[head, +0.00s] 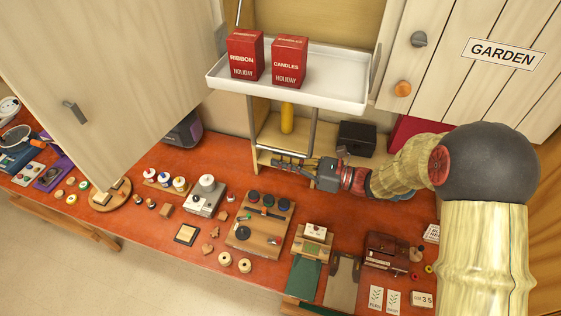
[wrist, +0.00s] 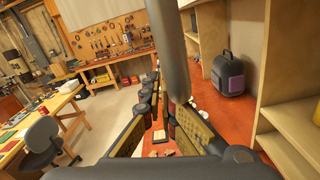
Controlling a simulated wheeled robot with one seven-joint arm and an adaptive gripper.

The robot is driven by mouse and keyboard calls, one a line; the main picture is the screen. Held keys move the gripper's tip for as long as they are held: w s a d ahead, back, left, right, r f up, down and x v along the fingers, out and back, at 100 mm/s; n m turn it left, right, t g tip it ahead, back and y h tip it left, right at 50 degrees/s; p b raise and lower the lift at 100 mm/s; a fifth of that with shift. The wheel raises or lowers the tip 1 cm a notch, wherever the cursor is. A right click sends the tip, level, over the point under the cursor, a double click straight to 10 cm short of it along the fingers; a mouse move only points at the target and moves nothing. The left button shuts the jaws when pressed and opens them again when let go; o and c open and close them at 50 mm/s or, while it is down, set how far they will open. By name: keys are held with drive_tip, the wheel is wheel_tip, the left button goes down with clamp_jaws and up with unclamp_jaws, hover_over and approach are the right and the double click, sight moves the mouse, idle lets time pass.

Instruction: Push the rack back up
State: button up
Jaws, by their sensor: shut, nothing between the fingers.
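The rack is a white tray (head: 330,92) hanging out of the open wall cupboard on metal arms. It carries two red boxes, a ribbon box (head: 245,56) and a candles box (head: 289,62), both upright. A grey metal bar (head: 312,130) runs down from the tray. My gripper (head: 276,163) is below the tray, pointing left, shut and empty, beside the bar's lower end. In the wrist view the grey bar (wrist: 170,45) stands close in front of my gripper (wrist: 165,112); I cannot tell whether they touch.
An open cupboard door (head: 100,75) hangs at the left and a GARDEN door (head: 470,60) is at the right. A yellow cylinder (head: 287,117) and a black box (head: 357,137) stand below the tray. The red worktop (head: 210,260) holds many small items.

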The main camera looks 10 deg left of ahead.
drive_tip(key=shift+o, duration=1.2)
drive_tip(key=o, duration=0.4)
drive_tip(key=d, duration=0.8)
drive_tip(key=s+d, duration=0.1)
drive_tip(key=d, duration=0.3)
